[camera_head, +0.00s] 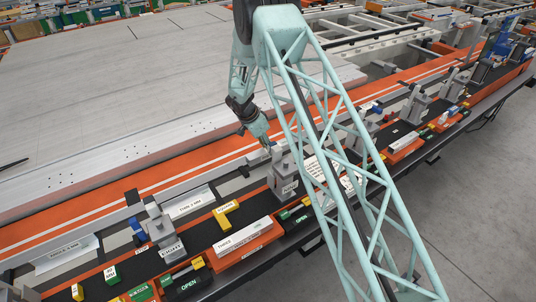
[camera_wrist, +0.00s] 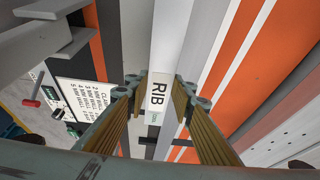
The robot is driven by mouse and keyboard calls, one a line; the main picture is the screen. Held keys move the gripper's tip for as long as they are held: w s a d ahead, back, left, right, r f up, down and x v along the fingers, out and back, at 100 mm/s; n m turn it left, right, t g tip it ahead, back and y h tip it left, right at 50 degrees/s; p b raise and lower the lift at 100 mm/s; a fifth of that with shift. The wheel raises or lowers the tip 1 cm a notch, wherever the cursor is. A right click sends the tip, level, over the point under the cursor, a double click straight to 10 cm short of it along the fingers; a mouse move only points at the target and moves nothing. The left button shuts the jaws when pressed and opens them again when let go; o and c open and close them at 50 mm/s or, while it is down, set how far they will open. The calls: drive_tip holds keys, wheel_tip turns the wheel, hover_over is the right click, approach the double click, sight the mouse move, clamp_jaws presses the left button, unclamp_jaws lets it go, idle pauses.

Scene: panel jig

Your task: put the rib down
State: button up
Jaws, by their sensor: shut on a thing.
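In the head view my gripper (camera_head: 267,146) points down over the long grey rail beside the orange strip, behind a grey clamp block (camera_head: 284,178). My arm hides part of the jig there. I cannot tell whether the rib's underside touches anything.
A large pale panel (camera_head: 120,90) lies behind the orange strip (camera_head: 130,204). Grey clamp blocks (camera_head: 162,232), a yellow L-shaped piece (camera_head: 225,214) and a labelled orange box (camera_head: 245,240) line the front bench. A printed sign (camera_wrist: 83,108) lies left of my gripper in the wrist view.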

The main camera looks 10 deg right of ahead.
drive_tip(key=shift+f, duration=1.85)
drive_tip(key=o, duration=1)
drive_tip(key=shift+f, duration=0.15)
drive_tip(key=shift+v, duration=6.15)
drive_tip(key=shift+w+d, duration=0.1)
